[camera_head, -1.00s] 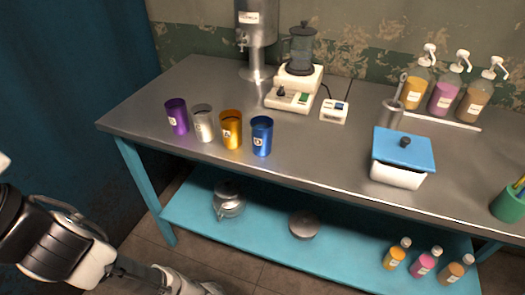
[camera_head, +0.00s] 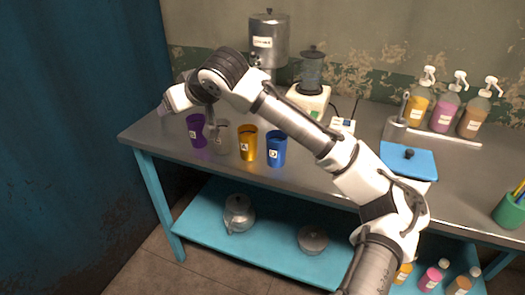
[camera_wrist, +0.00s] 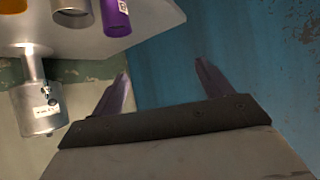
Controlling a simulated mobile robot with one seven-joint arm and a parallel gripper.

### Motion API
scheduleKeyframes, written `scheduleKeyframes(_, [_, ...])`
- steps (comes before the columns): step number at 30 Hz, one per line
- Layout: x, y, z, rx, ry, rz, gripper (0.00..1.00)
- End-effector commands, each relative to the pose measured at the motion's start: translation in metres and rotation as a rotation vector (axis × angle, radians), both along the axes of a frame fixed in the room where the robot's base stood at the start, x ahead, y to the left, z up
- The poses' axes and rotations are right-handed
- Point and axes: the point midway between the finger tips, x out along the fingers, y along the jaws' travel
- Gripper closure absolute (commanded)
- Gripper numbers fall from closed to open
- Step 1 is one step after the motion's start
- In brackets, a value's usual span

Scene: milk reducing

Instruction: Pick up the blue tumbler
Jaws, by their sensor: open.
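The blue tumbler (camera_head: 276,150) stands upright on the metal tabletop, at the right end of a row of tumblers. It does not show in the wrist view. My gripper (camera_head: 164,106) is at the upper left in the head view, above the table's left end and left of the row, well apart from the blue tumbler. In the wrist view my gripper (camera_wrist: 163,84) shows two spread fingers with nothing between them, against a blue surface.
Orange (camera_head: 247,143), silver (camera_head: 221,138) and purple (camera_head: 196,131) tumblers stand left of the blue one. Behind are a metal dispenser (camera_head: 268,38) and a blender (camera_head: 311,75). My arm crosses above the table.

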Motion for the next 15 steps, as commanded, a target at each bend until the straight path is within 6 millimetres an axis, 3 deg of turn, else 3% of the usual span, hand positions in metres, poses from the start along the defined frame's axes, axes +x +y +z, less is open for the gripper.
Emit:
scheduleKeyframes(1, [0.014, -0.048, -0.009, -0.074, 0.082, -0.111, 0.22])
scheduleKeyframes(3, [0.02, -0.103, -0.022, -0.152, 0.199, -0.235, 0.22])
scheduleKeyframes(6, [0.017, -0.167, -0.032, -0.229, 0.337, -0.383, 0.22])
scheduleKeyframes(10, [0.008, -0.215, -0.037, -0.28, 0.448, -0.497, 0.22])
scheduleKeyframes(15, [0.008, -0.229, -0.048, -0.297, 0.49, -0.533, 0.22])
